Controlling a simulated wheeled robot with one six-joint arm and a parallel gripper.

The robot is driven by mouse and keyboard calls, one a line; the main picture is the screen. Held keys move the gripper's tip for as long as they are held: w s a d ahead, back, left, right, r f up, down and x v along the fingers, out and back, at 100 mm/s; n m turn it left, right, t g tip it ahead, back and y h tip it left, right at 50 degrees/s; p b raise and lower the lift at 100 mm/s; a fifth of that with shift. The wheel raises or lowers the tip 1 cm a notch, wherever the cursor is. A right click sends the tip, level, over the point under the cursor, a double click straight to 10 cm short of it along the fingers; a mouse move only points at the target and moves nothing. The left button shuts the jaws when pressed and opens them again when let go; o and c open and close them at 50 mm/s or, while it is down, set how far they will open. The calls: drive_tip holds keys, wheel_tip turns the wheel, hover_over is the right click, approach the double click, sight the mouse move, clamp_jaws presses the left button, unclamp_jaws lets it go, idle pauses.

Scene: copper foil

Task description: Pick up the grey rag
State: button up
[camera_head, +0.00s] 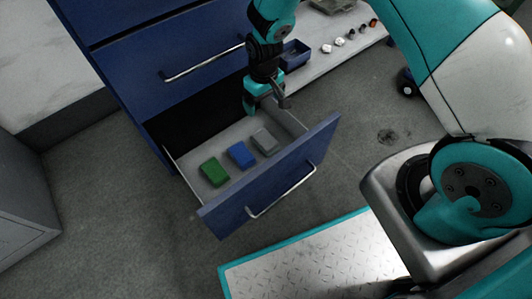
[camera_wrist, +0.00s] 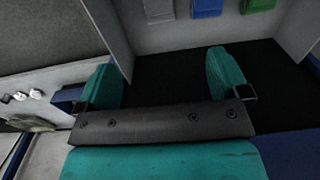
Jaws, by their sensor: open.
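The grey rag (camera_head: 264,141) lies flat in the open blue drawer (camera_head: 277,183), to the right of a blue rag (camera_head: 241,155) and a green rag (camera_head: 214,172). In the wrist view the grey rag (camera_wrist: 158,10) shows at the top edge, partly cut off, with the blue rag (camera_wrist: 208,8) and green rag (camera_wrist: 258,5) to its right. My gripper (camera_head: 264,107) hangs over the back part of the drawer, behind the grey rag. In the wrist view its teal fingers (camera_wrist: 166,82) are spread apart with nothing between them.
The drawer's side walls and handled front panel (camera_head: 275,190) surround the rags. A small blue bin (camera_head: 296,55) and several small round items (camera_head: 340,42) stand on a light surface behind my gripper.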

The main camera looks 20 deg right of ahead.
drive_tip(key=b, duration=0.7)
approach(265, 138)
wheel_tip(265, 138, down, 5)
drive_tip(key=shift+a+f, duration=0.15)
drive_tip(key=shift+f, duration=0.05)
wheel_tip(265, 138, down, 5)
drive_tip(key=b, duration=0.4)
drive_tip(key=shift+f, duration=0.15)
drive_tip(key=c, duration=1.1)
drive_tip(key=shift+r, duration=0.25)
wheel_tip(265, 138, up, 20)
drive_tip(key=p, duration=1)
drive_tip(key=shift+f, duration=0.1)
